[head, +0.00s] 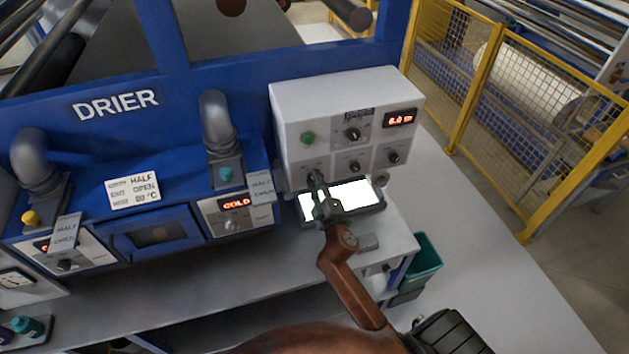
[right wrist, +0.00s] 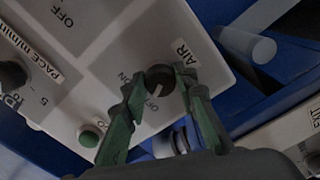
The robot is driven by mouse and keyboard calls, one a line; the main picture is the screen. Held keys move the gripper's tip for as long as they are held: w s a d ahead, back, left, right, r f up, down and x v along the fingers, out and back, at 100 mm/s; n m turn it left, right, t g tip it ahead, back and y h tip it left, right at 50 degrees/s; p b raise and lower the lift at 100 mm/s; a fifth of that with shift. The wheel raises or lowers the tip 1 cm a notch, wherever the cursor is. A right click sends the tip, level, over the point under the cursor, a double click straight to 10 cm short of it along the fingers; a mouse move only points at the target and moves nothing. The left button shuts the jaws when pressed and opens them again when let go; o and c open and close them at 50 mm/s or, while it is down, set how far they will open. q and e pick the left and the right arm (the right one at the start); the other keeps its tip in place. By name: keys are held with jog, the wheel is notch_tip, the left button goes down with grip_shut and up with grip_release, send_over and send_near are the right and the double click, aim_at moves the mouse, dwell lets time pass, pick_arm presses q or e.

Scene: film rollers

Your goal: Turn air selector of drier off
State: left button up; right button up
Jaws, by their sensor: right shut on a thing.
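The drier's air selector (right wrist: 160,77) is a small dark round knob on the white control panel, beside the "AIR" label. The words "ON" and "OFF" are printed around it. A pale mark shows at its lower edge, on the side of "OFF"; the exact setting is hard to read. My right gripper (right wrist: 157,80) has its green fingers on both sides of the knob and is shut on it. In the head view my right gripper (head: 316,180) reaches the lower left of the white panel (head: 297,105) and hides the knob. My left gripper is not in view.
A lit white screen (head: 363,192) lies just below the panel, under my right gripper. A green button (head: 307,138) and other dark knobs (head: 352,133) are close by. The blue drier (head: 120,75) stands to the left.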

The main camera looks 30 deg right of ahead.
jog(key=shift+n, duration=0.4)
jog(key=o, duration=1.2)
jog(key=shift+c, duration=0.2)
jog(key=v, duration=1.2)
